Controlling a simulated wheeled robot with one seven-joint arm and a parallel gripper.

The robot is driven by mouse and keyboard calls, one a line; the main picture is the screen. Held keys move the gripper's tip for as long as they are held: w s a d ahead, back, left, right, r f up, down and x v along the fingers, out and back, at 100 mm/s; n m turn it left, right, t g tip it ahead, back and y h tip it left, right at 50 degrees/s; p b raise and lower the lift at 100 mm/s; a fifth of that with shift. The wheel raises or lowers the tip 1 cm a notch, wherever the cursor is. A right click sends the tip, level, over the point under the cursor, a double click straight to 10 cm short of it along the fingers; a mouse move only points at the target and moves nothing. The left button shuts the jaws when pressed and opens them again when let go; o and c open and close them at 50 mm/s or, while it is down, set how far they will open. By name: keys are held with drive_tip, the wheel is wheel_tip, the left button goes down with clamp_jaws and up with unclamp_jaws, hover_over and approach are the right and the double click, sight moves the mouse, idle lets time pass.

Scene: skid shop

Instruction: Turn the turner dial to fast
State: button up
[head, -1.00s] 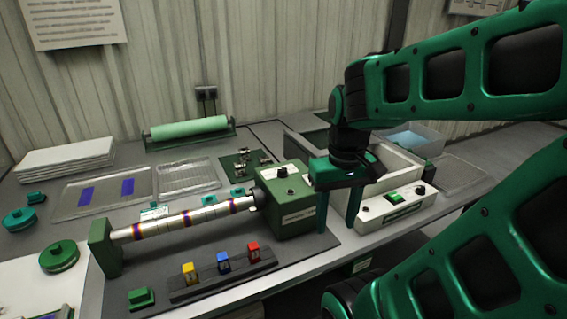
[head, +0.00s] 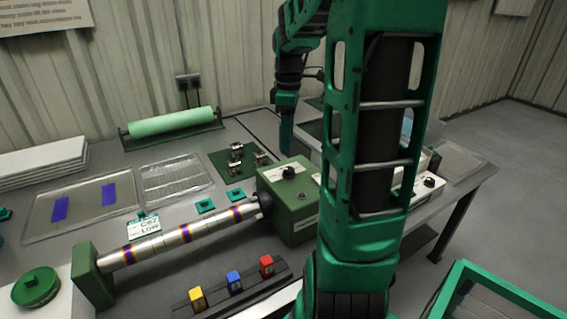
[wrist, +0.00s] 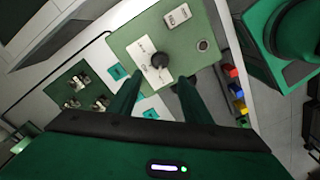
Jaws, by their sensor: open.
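The turner is a green box (head: 300,208) at the right end of a banded metal rod (head: 180,235). Its dial (head: 289,172) is a black knob on a white plate on top of the box. The dial also shows in the wrist view (wrist: 160,61), just beyond the fingertips. My gripper (head: 287,143) is at the back of the box in the head view, partly hidden by my arm. In the wrist view my gripper (wrist: 157,82) is open and empty, its two fingers apart on either side below the dial. The dial's setting marks are too small to read.
A green plate with small metal fittings (head: 237,160) lies behind the box. Yellow, blue and red blocks (head: 234,283) sit on a rack in front. A second control box with a black knob (head: 429,181) stands at the right, partly hidden by my arm.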

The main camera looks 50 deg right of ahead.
sight(288, 169)
drive_tip(key=f, duration=0.8)
drive_tip(key=shift+s+d+f, duration=0.15)
drive_tip(key=shift+s+f, duration=0.05)
drive_tip(key=shift+f, duration=0.05)
drive_tip(key=c, duration=1.1)
